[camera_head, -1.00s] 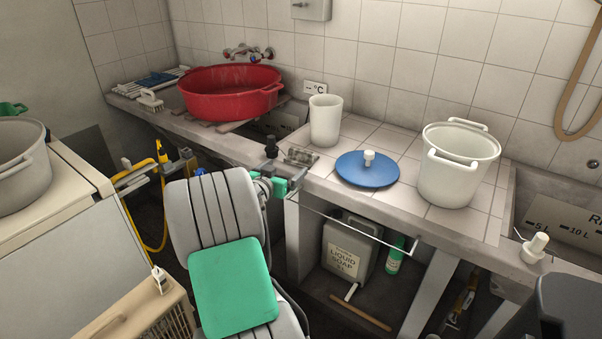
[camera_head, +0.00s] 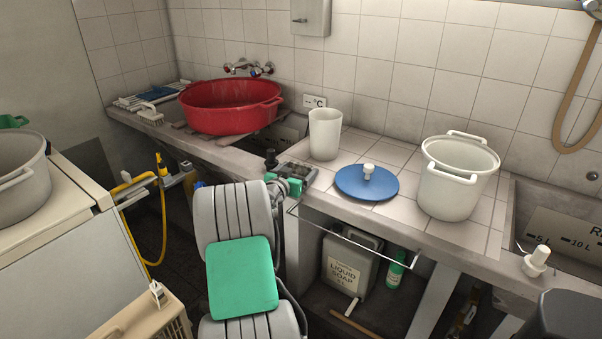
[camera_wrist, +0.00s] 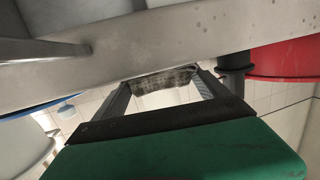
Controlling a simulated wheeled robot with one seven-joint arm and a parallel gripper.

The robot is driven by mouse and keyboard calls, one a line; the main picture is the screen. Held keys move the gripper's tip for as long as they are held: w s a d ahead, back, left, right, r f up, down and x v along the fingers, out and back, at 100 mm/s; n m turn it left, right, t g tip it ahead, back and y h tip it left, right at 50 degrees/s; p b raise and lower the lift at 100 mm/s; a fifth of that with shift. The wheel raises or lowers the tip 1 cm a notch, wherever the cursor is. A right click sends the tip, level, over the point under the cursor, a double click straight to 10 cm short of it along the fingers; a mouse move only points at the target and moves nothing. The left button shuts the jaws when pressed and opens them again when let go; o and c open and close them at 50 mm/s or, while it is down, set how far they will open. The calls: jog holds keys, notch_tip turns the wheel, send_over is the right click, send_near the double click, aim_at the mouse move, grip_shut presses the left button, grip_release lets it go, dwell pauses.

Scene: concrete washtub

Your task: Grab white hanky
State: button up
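I cannot make out a white hanky in either view. My gripper (camera_head: 286,186) is at the front edge of the tiled counter, just below a small grey patterned item (camera_head: 300,173) whose nature I cannot tell. In the wrist view my gripper (camera_wrist: 160,82) has its two fingers well apart. A grey speckled piece (camera_wrist: 163,79) shows beyond and between the fingertips. It looks like the same item, and I cannot tell whether the fingers touch it.
The counter's front edge (camera_head: 390,229) and a thin rail (camera_head: 340,233) are close to my gripper. A soap canister (camera_head: 347,266) is below.

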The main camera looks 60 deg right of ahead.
jog(key=c, duration=0.8)
jog(key=shift+c, duration=0.2)
